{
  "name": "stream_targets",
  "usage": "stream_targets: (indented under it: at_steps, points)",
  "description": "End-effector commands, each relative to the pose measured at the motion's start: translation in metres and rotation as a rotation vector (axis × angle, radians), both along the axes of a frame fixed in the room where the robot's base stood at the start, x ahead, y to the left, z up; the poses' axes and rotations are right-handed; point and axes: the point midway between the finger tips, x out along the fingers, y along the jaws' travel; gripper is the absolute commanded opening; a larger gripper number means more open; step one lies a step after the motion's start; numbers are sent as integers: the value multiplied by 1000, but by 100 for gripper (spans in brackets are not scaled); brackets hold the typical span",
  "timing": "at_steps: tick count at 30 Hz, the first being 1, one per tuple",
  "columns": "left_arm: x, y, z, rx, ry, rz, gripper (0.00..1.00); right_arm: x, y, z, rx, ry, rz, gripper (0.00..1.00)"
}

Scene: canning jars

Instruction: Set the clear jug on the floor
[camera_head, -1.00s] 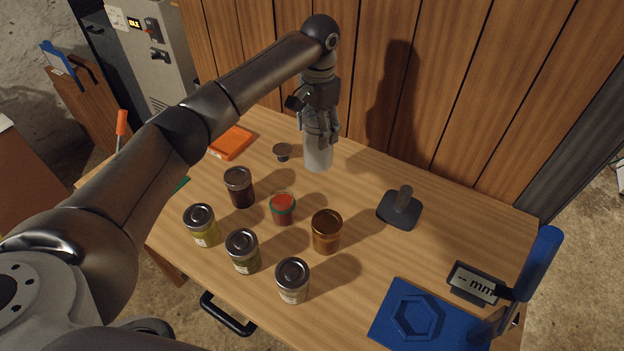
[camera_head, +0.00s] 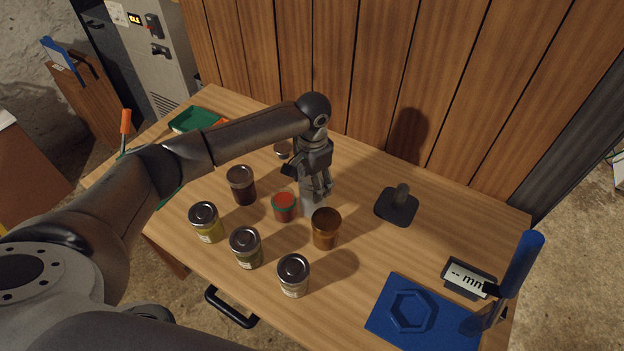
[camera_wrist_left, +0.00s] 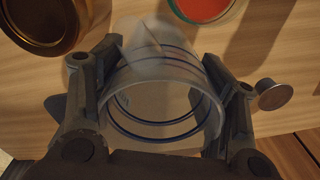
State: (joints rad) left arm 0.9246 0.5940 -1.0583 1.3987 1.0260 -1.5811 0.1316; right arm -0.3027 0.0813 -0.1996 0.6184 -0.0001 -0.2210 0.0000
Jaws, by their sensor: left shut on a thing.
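The clear jug (camera_wrist_left: 160,95) is a see-through vessel with dark blue rings, seen from above in the left wrist view. My left gripper (camera_head: 314,190) is shut on it, with one finger on each side of its rim. In the head view the jug (camera_head: 308,204) shows as a pale shape under the fingers, between the red-filled cup (camera_head: 284,208) and the amber jar (camera_head: 326,229). I cannot tell whether its base touches the table (camera_head: 365,265). The floor (camera_head: 580,235) shows at the right. My right gripper is not in view.
Several lidded jars, among them a dark one (camera_head: 241,186) and a yellow one (camera_head: 206,222), stand left and in front of the jug. A black stand (camera_head: 397,206) and a blue base (camera_head: 400,318) are to the right. A wooden panel wall (camera_head: 400,75) rises behind.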

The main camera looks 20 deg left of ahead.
Motion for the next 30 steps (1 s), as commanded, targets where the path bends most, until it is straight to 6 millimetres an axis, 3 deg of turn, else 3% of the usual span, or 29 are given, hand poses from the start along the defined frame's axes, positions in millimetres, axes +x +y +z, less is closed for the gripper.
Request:
stream_targets:
  at_steps: [4,5,10,23,30]
  points:
    - [-1,0,-1,1,2,-1,38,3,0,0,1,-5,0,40]
    - [-1,0,-2,2,3,-1,67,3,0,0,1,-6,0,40]
    - [-1,0,-1,2,3,-1,89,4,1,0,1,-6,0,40]
    - [0,0,4,0,0,-1,90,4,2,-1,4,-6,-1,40]
    - [1,-1,43,-2,-3,-2,90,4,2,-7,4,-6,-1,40]
